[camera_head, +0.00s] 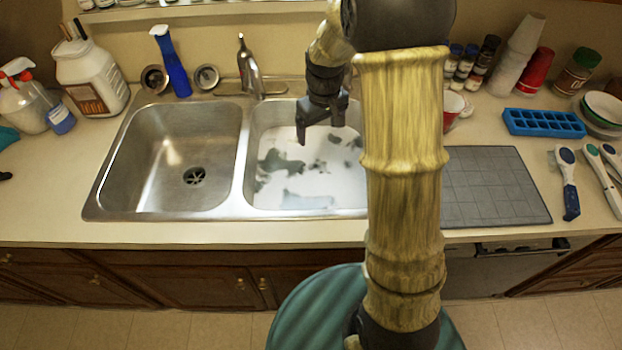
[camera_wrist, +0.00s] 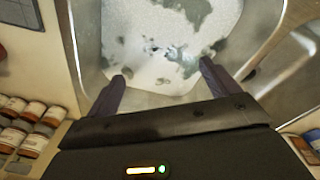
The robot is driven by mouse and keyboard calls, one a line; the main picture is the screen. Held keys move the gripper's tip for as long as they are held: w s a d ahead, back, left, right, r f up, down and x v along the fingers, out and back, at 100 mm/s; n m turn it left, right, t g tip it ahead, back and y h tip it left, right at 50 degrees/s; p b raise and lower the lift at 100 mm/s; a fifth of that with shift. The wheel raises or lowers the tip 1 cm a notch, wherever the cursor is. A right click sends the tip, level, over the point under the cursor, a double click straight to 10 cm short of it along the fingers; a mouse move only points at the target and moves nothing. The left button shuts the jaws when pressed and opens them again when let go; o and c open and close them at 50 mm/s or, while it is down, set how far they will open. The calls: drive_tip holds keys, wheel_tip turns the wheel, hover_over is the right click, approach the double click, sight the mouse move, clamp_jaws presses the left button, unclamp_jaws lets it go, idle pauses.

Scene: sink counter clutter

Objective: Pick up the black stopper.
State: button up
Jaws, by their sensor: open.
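My gripper (camera_head: 321,130) is open and empty above the right sink basin (camera_head: 246,165). In the wrist view its two fingers (camera_wrist: 163,76) stand apart, with the basin's white, grey-blotched bottom beyond them. I cannot clearly make out a black stopper. Two round, metal-rimmed pieces with darker centres lean at the back of the sink, one left of the blue spray bottle (camera_head: 154,78) and one right of it (camera_head: 206,77); I cannot tell whether either is the stopper. Both are well left of my gripper. My arm hides part of the right basin and counter.
The faucet (camera_head: 250,72) rises behind the sink, between the round pieces and my gripper. The blue spray bottle (camera_head: 172,64) stands between those pieces. The left basin (camera_head: 165,185) is empty, with a dark drain (camera_head: 194,176). A grey mat (camera_head: 490,187) lies on the right.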

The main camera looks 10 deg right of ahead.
sight(312, 165)
drive_tip(key=w+f+n+g+b, duration=0.1)
drive_tip(key=w+f+b, duration=0.3)
drive_tip(key=w+f, duration=0.6)
drive_tip(key=shift+n, duration=0.9)
drive_tip(key=shift+s, duration=0.1)
wheel_tip(312, 165, down, 12)
drive_tip(key=shift+f+p, duration=0.1)
drive_tip(key=shift+p, duration=0.75)
